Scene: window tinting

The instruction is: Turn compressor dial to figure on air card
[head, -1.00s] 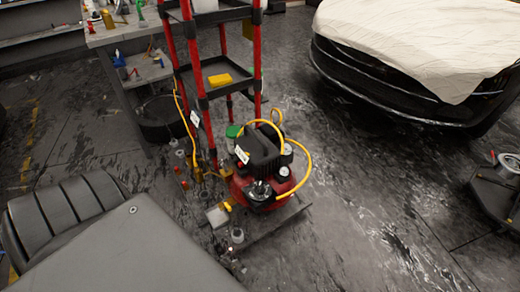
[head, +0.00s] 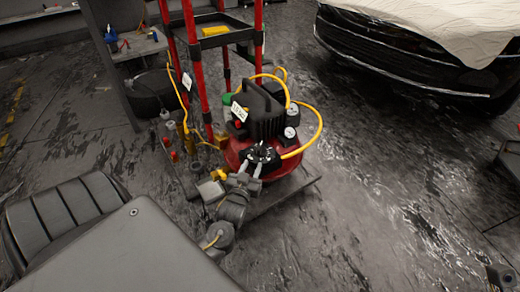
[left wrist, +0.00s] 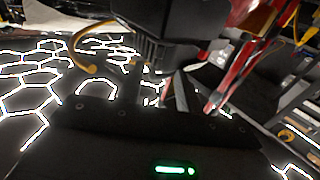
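The red and black compressor (head: 268,112) stands on a low dark base in the middle of the head view. A dark dial-like part (head: 260,154) sits on its near side. My left gripper (head: 250,168) reaches it from below, its two pale fingers apart. I cannot tell whether they touch the dial. The left wrist view shows the compressor's dark ribbed body (left wrist: 155,48) close ahead. A white card (head: 239,111) with unreadable print is on the compressor; another white card (head: 187,80) hangs by the rack's left post. Which is the air card is unclear.
Yellow hose (head: 318,125) loops around the compressor's right side, beside two round gauges (head: 290,132). The red-posted rack (head: 193,60) stands behind. Small bottles and fittings (head: 168,140) crowd the left. A dark part (head: 502,278) at the lower right corner may be my right gripper.

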